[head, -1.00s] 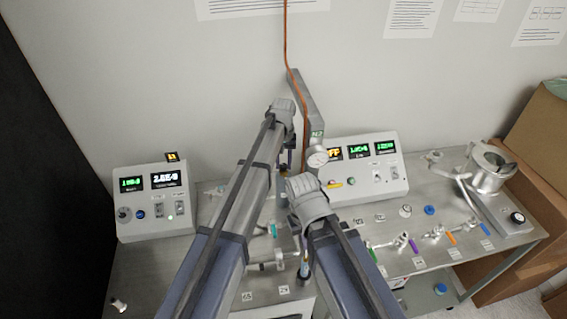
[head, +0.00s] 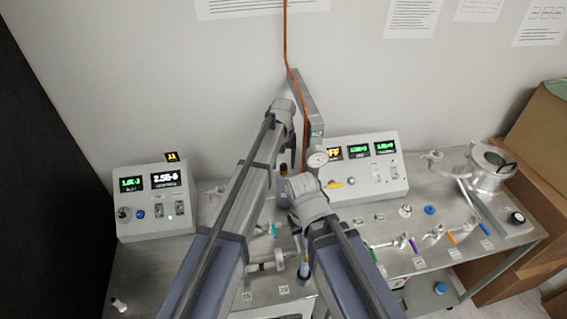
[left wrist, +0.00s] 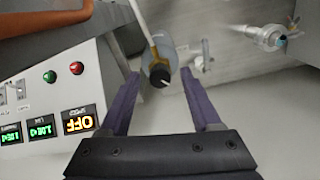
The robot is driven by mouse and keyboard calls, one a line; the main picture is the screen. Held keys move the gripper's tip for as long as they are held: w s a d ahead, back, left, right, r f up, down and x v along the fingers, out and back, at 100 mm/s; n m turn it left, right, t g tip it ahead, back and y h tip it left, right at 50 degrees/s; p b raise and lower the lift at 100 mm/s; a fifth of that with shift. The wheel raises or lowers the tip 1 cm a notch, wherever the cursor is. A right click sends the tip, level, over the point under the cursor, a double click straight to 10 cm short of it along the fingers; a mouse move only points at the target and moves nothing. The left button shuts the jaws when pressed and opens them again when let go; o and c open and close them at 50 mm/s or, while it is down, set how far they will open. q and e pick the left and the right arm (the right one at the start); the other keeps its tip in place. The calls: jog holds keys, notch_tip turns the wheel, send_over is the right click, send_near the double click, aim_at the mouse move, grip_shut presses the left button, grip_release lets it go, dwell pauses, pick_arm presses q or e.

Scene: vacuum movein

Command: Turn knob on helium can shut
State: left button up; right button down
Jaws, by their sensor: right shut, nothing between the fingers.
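A black knob (left wrist: 160,76) with a white mark sits on a brass-coloured valve over a round bluish-grey can (left wrist: 156,55) in the left wrist view. My left gripper (left wrist: 168,98) is open. Its two purple fingers stand either side of the knob in that picture; I cannot tell whether either touches it.
A control box (head: 362,170) with an OFF display stands right of my left gripper and also fills the left of its wrist view (left wrist: 50,85). Another box (head: 153,200) stands left; valves crowd the bench.

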aim_at(284, 165)
pick_arm(q)
jog(key=shift+r, duration=0.1)
notch_tip(284, 165, up, 8)
jog(key=p, duration=0.8)
pick_arm(e)
notch_tip(284, 165, up, 8)
pick_arm(q)
jog(key=shift+f, duration=0.25)
pick_arm(e)
jog(key=shift+s+f, duration=0.1)
jog(key=shift+f, duration=0.05)
